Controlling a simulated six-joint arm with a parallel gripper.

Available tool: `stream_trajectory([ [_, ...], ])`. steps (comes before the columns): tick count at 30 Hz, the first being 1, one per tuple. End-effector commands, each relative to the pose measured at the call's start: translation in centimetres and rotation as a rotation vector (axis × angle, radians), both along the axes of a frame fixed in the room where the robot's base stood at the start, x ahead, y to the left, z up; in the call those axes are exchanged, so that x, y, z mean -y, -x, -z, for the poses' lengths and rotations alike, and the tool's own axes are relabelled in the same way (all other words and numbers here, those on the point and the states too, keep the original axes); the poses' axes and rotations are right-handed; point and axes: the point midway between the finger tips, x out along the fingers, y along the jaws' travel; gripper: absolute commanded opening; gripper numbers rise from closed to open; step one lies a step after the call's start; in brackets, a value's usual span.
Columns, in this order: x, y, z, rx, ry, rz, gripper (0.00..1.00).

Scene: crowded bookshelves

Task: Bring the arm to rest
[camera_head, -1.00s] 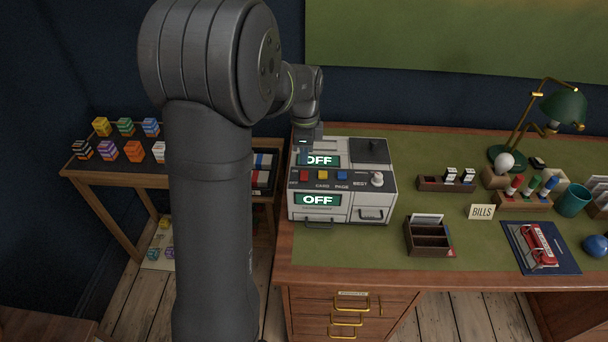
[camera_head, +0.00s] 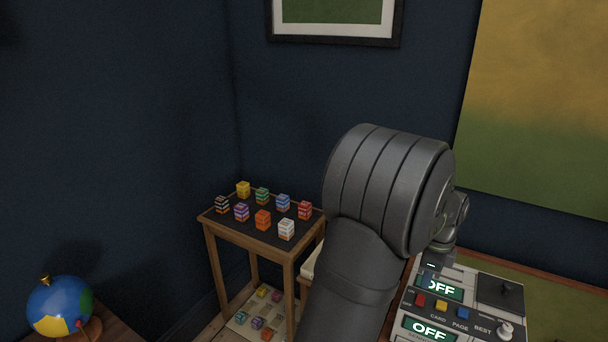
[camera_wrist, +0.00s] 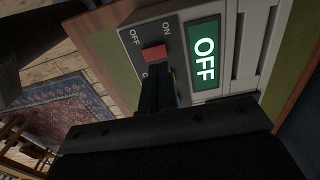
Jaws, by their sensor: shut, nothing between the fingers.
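My arm rises at the right of the head view and bends down behind its large grey joint. My gripper (camera_head: 430,276) is at the left part of the white console (camera_head: 466,292), by its upper OFF display. In the wrist view my gripper (camera_wrist: 158,74) is shut and empty. Its dark fingers are just by the red switch (camera_wrist: 154,54), between the ON and OFF labels; I cannot tell whether they touch it. A green OFF display (camera_wrist: 204,56) is lit beside it.
A small wooden table (camera_head: 262,240) with several coloured striped blocks stands left of my arm. More blocks lie on a low shelf below. A globe (camera_head: 60,306) is at the lower left. Walls close off the back and left.

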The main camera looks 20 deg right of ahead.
Motion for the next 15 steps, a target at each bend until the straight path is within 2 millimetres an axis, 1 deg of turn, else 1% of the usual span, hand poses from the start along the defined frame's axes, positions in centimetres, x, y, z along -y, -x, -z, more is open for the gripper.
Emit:
stream_trajectory([
  [1,0.0,0.0,0.9,-0.002,-0.004,0.0,0.0],
  [3,0.0,0.0,1.9,-0.002,-0.004,0.0,0.0],
  [7,0.0,0.0,3.5,-0.001,-0.003,0.0,0.0],
  [12,0.0,0.0,4.3,0.0,0.0,0.0,0.0],
  [15,0.0,0.0,4.3,0.0,0.0,0.0,0.0],
])
